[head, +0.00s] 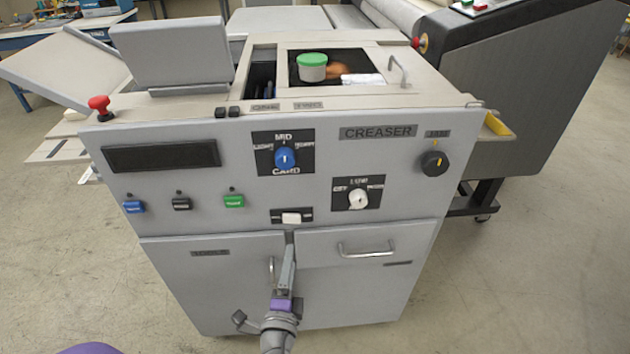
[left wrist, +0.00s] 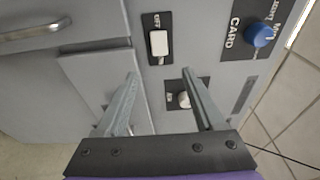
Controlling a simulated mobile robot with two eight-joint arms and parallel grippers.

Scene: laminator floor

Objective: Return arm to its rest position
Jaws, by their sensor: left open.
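My left gripper (head: 289,238) reaches up from the bottom of the head view, in front of the grey creaser cabinet (head: 215,282). Its fingers look nearly edge-on there, just below the white rocker switch (head: 291,217) and over the seam between the lower doors. In the left wrist view my left gripper (left wrist: 160,74) has its two fingers spread with nothing held between them. The cabinet front lies behind them; I cannot tell the exact distance. My right gripper is not in view.
The panel carries a blue knob (head: 285,158), a white knob (head: 357,198), a black knob (head: 434,163) and coloured buttons. A door handle (head: 367,250) sticks out right of my gripper. Open floor lies on both sides.

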